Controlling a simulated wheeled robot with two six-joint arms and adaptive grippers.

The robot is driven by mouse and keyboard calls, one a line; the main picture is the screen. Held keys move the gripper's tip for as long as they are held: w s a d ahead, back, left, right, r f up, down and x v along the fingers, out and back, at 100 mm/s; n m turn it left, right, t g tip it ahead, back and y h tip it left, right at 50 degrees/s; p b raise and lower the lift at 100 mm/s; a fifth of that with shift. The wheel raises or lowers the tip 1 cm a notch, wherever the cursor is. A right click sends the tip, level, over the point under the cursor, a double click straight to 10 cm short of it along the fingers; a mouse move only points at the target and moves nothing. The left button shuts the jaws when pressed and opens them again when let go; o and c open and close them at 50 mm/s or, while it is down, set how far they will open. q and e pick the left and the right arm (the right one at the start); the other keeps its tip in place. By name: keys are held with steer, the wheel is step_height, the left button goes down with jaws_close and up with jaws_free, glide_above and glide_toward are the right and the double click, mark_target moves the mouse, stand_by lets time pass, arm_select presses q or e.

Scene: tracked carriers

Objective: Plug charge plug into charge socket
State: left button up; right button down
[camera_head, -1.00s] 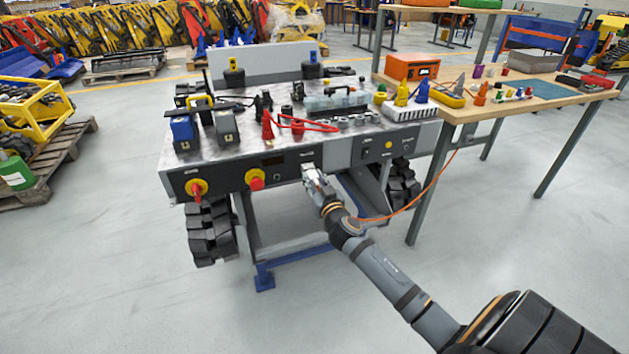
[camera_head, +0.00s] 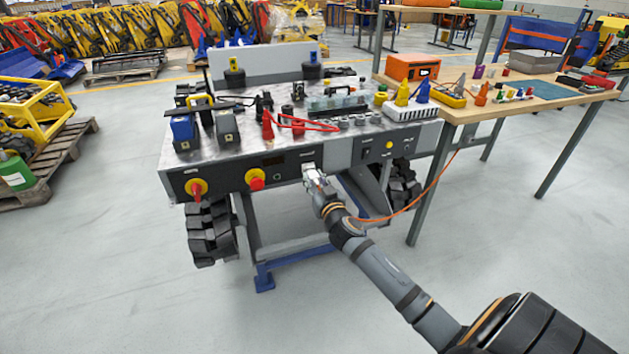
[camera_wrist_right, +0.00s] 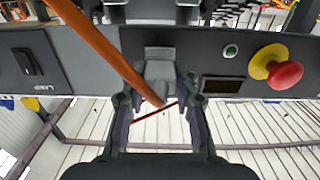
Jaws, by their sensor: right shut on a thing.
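My right gripper (camera_head: 313,177) is at the front panel of the carrier, below its top edge. In the right wrist view the gripper (camera_wrist_right: 160,88) is shut on the grey charge plug (camera_wrist_right: 160,72), with a finger on each side. The plug's front end is at the dark panel (camera_wrist_right: 205,60), just by a small label plate. The charge socket is hidden behind the plug, and I cannot tell how deep the plug sits. An orange cable (camera_wrist_right: 105,50) crosses in front of the plug. My left gripper is not in view.
A red and yellow stop button (camera_head: 257,180) and a red and yellow switch (camera_head: 196,188) are on the panel to the left. The orange cable (camera_head: 410,205) hangs to the wooden workbench (camera_head: 540,88) at right. The floor in front is clear.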

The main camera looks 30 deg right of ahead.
steer(key=shift+w, duration=0.25)
steer(key=c, duration=0.9)
jaws_free()
steer(key=shift+c, duration=0.2)
steer(key=v, duration=1.2)
steer(key=shift+r, duration=0.1)
